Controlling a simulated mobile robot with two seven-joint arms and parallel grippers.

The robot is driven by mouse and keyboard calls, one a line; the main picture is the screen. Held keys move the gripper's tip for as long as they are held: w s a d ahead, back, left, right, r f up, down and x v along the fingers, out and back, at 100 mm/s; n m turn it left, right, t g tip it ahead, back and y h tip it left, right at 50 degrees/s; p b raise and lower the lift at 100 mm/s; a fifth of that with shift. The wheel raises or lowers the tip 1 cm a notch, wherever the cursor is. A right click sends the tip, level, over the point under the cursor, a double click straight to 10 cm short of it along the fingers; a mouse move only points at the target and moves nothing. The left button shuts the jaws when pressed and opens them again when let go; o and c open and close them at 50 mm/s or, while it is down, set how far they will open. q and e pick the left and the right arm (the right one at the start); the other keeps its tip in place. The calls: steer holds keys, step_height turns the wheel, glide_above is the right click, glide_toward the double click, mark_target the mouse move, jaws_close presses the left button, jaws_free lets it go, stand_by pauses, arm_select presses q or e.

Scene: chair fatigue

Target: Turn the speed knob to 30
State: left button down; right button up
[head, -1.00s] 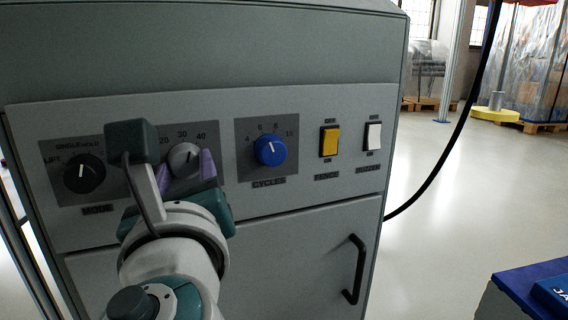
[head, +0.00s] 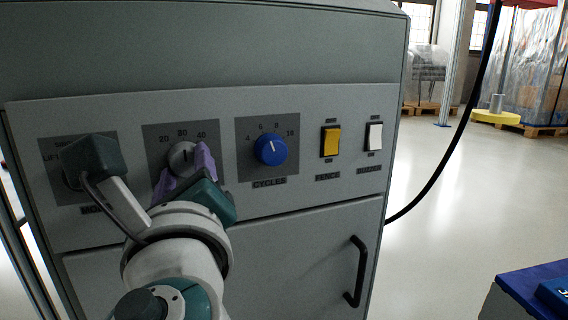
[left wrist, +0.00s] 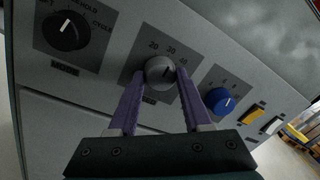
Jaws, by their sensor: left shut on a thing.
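The speed knob (head: 181,155) is a round grey knob on a dark plate marked 20, 30 and 40. In the left wrist view the knob (left wrist: 158,70) sits between the purple fingers. My left gripper (head: 184,164) is shut on it, one finger on each side, and is rolled so the fingers lie tilted. In the left wrist view my left gripper (left wrist: 158,76) also reaches up to the panel. I cannot tell exactly which number the knob's mark points at. The knob's lower part and label are hidden by the gripper. My right gripper is not in view.
The black mode knob (left wrist: 65,31) is left of the speed knob, partly hidden by my wrist in the head view. The blue cycles knob (head: 270,149), a yellow fence switch (head: 330,141) and a white buzzer switch (head: 374,136) are to the right. A door handle (head: 356,271) juts out below.

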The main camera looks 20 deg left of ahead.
arm_select(q)
steer(key=shift+c, duration=1.7)
jaws_free()
steer(key=p+v, duration=0.2)
steer(key=v, duration=0.8)
steer(key=shift+p, duration=0.35)
